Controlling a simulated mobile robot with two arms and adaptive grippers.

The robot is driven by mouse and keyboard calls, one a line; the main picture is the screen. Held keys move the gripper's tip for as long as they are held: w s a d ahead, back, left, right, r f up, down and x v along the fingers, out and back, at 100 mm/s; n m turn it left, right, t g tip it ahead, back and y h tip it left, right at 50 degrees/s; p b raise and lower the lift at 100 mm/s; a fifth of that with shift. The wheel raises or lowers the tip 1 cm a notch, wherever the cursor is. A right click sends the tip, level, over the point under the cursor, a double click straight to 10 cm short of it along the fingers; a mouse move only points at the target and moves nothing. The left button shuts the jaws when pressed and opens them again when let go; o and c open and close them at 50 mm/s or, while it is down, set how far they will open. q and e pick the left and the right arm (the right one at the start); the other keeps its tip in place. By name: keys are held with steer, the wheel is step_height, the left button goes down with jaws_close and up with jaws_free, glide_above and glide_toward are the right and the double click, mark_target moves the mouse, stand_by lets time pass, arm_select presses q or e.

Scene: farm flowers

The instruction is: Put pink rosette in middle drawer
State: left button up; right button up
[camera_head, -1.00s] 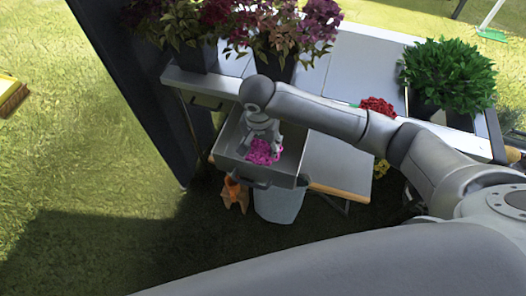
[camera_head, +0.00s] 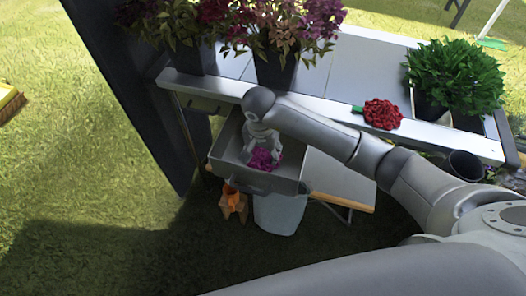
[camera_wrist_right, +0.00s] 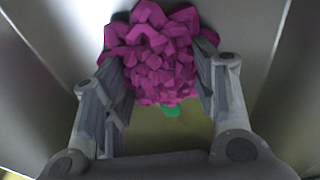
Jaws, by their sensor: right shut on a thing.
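The pink rosette (camera_head: 263,159) is inside the open drawer (camera_head: 262,181) under the table. In the right wrist view the pink rosette (camera_wrist_right: 155,55) sits between the fingers of my right gripper (camera_wrist_right: 160,95), with a bit of green below it. My right gripper (camera_head: 263,150) reaches down into the drawer and is shut on the rosette. The grey drawer walls stand on both sides. Whether the rosette touches the drawer floor I cannot tell. My left gripper is not in view.
A red rosette (camera_head: 382,114) lies on the table top (camera_head: 330,75). Dark pots with purple plants (camera_head: 275,67) and a leafy green plant (camera_head: 455,75) stand on the table. A grey bucket (camera_head: 280,212) and an orange-handled object (camera_head: 233,203) are below the drawer.

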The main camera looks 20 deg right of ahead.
mark_target(261, 156)
steer(key=o, duration=0.9)
steer(key=shift+f, duration=0.15)
steer(key=shift+r+p, duration=0.3)
steer(key=shift+r, duration=0.05)
steer(key=r, duration=0.7)
steer(key=s+r+b, duration=0.1)
steer(key=r, duration=0.3)
steer(key=shift+s+a+r, duration=0.1)
steer(key=shift+a+r, duration=0.2)
steer(key=shift+a, duration=0.1)
